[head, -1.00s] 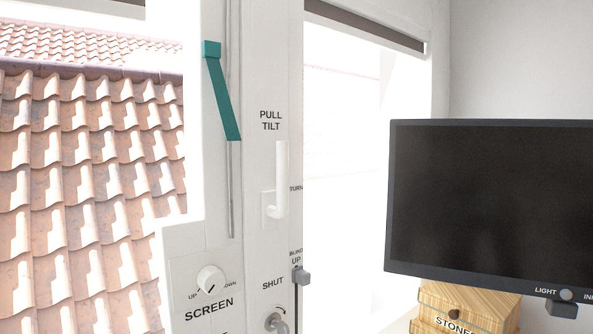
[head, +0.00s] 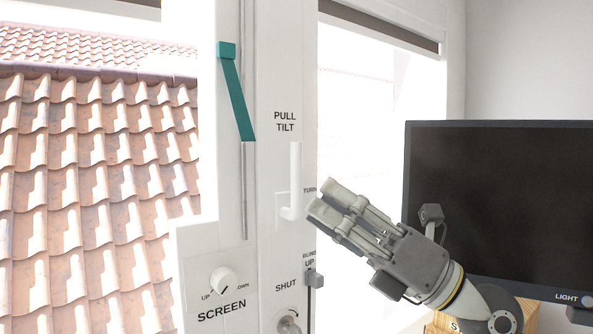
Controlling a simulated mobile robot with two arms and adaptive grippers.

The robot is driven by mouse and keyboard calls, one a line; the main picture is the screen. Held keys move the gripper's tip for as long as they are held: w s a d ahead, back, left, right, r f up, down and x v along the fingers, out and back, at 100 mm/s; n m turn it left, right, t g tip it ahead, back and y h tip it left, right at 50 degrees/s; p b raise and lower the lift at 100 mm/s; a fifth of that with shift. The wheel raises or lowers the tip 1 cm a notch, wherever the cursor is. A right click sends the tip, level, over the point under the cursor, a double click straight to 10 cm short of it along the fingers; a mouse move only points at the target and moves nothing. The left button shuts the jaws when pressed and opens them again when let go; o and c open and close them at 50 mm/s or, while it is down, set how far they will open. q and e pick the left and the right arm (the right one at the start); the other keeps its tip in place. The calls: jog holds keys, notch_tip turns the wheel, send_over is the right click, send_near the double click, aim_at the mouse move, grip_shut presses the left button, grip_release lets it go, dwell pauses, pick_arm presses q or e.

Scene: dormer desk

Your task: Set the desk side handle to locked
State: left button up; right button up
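The white handle (head: 296,182) is on the white window frame under the "PULL TILT" label, with its long grip pointing straight up from its base. A "TURN" label beside it is partly covered by my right gripper. A teal handle (head: 237,100) slants down to the right on the frame farther left. My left gripper is out of view.
A "SCREEN" knob (head: 223,281), a key in a lock (head: 289,322) under "SHUT", and a grey blind switch (head: 314,279) sit below the handle. A dark monitor (head: 500,200) stands right, behind my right arm. A wooden box (head: 531,312) is partly hidden below it.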

aim_at(301, 169)
jog(key=w+d+r+n+t+h, duration=0.25)
jog(key=w+r+t+h, duration=0.2)
jog(key=h, duration=0.45)
jog(key=shift+m+g, duration=0.25)
jog(key=shift+g, duration=0.2)
jog(key=p+x, duration=0.1)
jog(key=x, duration=0.2)
jog(key=p+x, duration=0.2)
jog(key=x, duration=0.1)
jog(key=p+x, duration=0.1)
jog(key=x, duration=0.2)
jog(key=shift+w+f, duration=0.2)
jog(key=shift+f, duration=0.05)
jog(key=shift+w+a+f, duration=0.15)
jog(key=shift+w+a, duration=0.15)
jog(key=shift+w, duration=0.1)
grip_shut()
